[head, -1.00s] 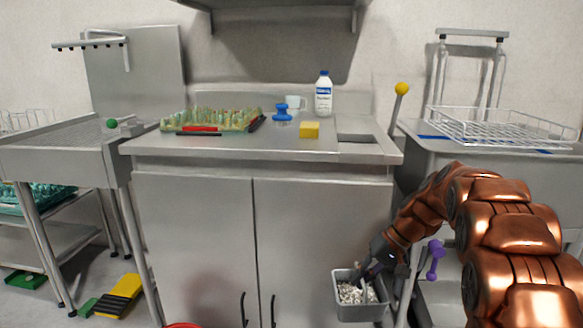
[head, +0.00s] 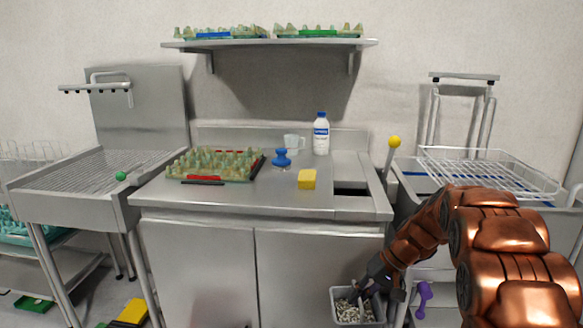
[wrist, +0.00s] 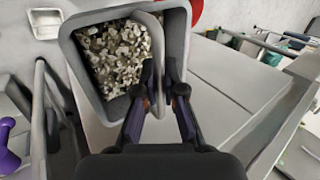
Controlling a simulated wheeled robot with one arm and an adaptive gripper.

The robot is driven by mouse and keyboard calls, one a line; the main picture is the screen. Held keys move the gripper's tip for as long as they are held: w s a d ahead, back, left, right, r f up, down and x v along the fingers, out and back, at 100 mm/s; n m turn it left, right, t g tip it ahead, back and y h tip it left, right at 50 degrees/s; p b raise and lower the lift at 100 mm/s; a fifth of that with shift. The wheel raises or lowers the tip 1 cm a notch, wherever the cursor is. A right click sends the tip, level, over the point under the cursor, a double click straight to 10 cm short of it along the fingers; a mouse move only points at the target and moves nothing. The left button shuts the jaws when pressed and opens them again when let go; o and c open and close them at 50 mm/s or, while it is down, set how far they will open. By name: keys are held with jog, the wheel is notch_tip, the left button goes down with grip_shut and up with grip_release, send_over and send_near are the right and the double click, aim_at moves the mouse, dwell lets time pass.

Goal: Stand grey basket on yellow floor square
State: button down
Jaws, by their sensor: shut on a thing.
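The grey basket (head: 336,306) hangs at the lower right of the head view, in front of the cabinet, with whitish broken pieces inside. It also fills the upper middle of the wrist view (wrist: 72,62). The basket looks about upright. The basket's underside is hidden. At the lower left of the head view a yellow patch (head: 133,311) with a dark stripe lies on the floor; I cannot tell if it is the yellow square.
The cabinet (head: 200,262) stands close behind the basket. The counter holds an egg tray (head: 215,165), a blue-topped stamp-like item (head: 281,160), a yellow block (head: 307,179) and a bottle (head: 321,134). A purple dumbbell-shaped thing (head: 423,298) is right of the basket. A sink table (head: 75,208) stands left.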

notch_tip(320, 180, up, 13)
jog(key=s+p, duration=0.2)
jog(key=p, duration=1.5)
jog(key=shift+f, duration=0.2)
